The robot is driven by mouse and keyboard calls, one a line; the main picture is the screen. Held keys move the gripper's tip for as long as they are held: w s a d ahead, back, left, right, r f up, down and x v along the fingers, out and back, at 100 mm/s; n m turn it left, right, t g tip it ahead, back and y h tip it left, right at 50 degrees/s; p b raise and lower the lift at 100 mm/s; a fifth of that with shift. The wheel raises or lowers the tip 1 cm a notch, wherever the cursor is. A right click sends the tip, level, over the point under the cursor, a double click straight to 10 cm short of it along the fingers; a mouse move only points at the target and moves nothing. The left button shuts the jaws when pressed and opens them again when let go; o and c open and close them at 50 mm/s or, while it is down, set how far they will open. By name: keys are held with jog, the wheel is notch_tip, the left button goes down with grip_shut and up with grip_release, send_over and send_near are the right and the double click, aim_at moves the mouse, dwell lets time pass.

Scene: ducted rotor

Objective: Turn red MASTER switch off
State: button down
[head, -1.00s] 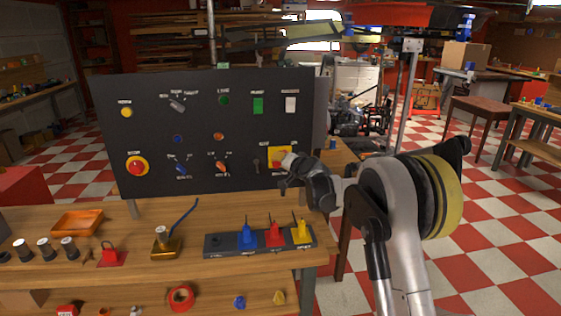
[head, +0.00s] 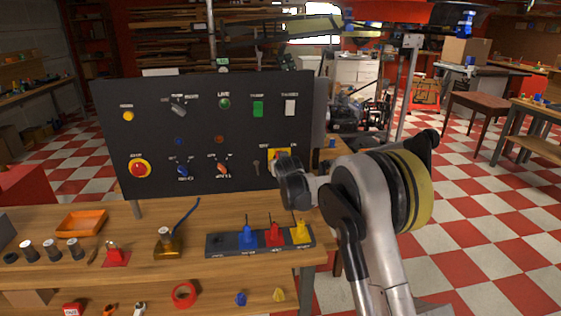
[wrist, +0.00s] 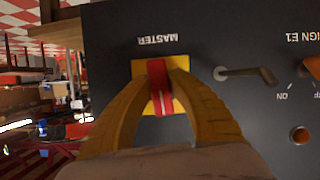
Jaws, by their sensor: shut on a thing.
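The red MASTER switch (wrist: 160,88) sits on a yellow square plate (wrist: 176,64) on the dark panel (head: 215,105). In the wrist view the MASTER label appears upside down above the plate. My gripper (wrist: 162,85) has its two yellow fingers closed on either side of the red handle. In the head view my gripper (head: 282,165) is at the panel's lower right and covers most of the switch. Only part of the yellow plate (head: 273,153) shows there, with OFF and ON marks above it.
A key-like lever (wrist: 245,74) sticks out beside the switch, close to one finger. Several knobs and buttons are on the panel, including a red round button (head: 138,168). Blue, red and yellow pieces stand on a dark strip (head: 225,252) on the bench below.

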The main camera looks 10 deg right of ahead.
jog(key=shift+n+h, duration=0.9)
jog(key=shift+n, duration=0.3)
jog(key=shift+n+t+h, duration=0.3)
jog(key=shift+n+h, duration=0.6)
jog(key=shift+n, duration=0.5)
jog(key=shift+d, duration=0.1)
jog(key=c, duration=1.2)
grip_release()
jog(key=v, duration=1.2)
